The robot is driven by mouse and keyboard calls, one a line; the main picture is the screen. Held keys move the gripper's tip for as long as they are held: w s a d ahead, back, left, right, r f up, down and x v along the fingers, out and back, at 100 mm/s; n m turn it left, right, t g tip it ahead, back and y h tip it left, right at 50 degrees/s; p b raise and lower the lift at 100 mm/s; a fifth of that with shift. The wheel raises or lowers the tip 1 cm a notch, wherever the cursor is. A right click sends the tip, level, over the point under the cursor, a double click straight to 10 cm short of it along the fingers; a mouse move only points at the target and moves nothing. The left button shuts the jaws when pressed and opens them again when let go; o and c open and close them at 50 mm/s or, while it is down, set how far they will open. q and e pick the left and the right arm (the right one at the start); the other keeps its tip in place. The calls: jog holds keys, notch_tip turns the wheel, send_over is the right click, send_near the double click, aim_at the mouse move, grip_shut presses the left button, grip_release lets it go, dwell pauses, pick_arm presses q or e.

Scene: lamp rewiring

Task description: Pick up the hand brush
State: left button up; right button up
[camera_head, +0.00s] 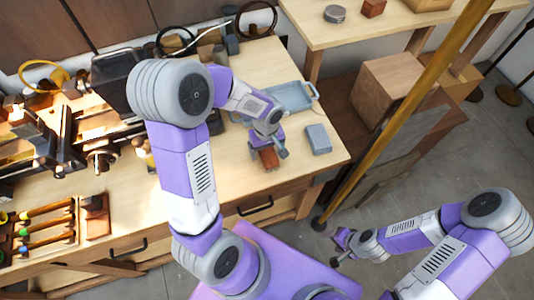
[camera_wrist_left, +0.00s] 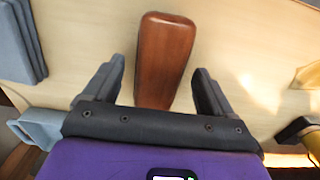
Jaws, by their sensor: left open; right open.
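The hand brush (camera_wrist_left: 166,50) shows in the left wrist view as a reddish-brown wooden piece lying on the workbench. In the head view a small part of it (camera_head: 268,158) shows beneath my left gripper (camera_head: 267,148). In the left wrist view the two dark fingers of my left gripper (camera_wrist_left: 157,85) are apart, one on each side of the brush's near end, with gaps visible on both sides. Any bristles are hidden. My right gripper (camera_head: 343,243) is open and empty, off the bench at the lower right, over the floor.
A grey-blue block (camera_head: 318,139) lies right of the brush, near the bench edge. A blue-grey tray (camera_head: 290,97) is behind it. Tools and dark machines (camera_head: 110,80) crowd the left of the workbench (camera_head: 235,180). A yellow pole (camera_head: 405,100) stands right of the bench.

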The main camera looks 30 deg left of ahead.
aim_at(267, 151)
pick_arm(q)
jog(key=shift+w+f, duration=0.1)
jog(key=shift+f, duration=0.7)
jog(key=shift+c, duration=0.4)
jog(key=c, duration=1)
jog(key=shift+r, duration=0.1)
jog(key=shift+c, duration=0.2)
notch_tip(267, 151, up, 10)
jog(key=shift+f+p, duration=0.1)
jog(key=shift+p, duration=0.9)
